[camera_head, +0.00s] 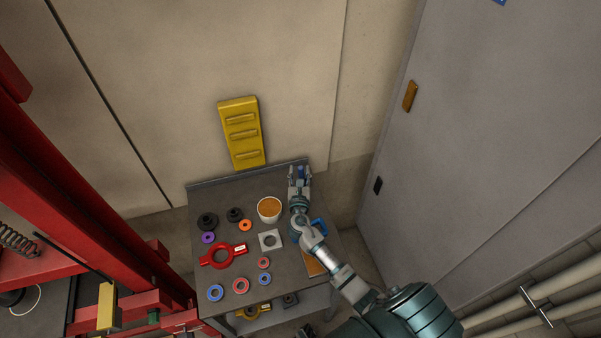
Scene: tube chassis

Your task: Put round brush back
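My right gripper (299,174) is over the back right corner of the grey table (222,283), close to its raised back edge. A small blue thing (302,171) shows between its fingers; I cannot tell whether they grip it or whether it is part of the round brush. A round white pot with a brown top (269,208) stands left of the gripper. No thing can be made out for sure as the round brush. My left gripper is not in view.
The table holds black round parts (207,221), a red ring with handles (222,256), a square grey plate (270,240) and several small coloured rings. A blue thing (319,226) lies partly behind my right arm. A yellow rack (241,132) is on the wall behind. Red frame (75,190) at left.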

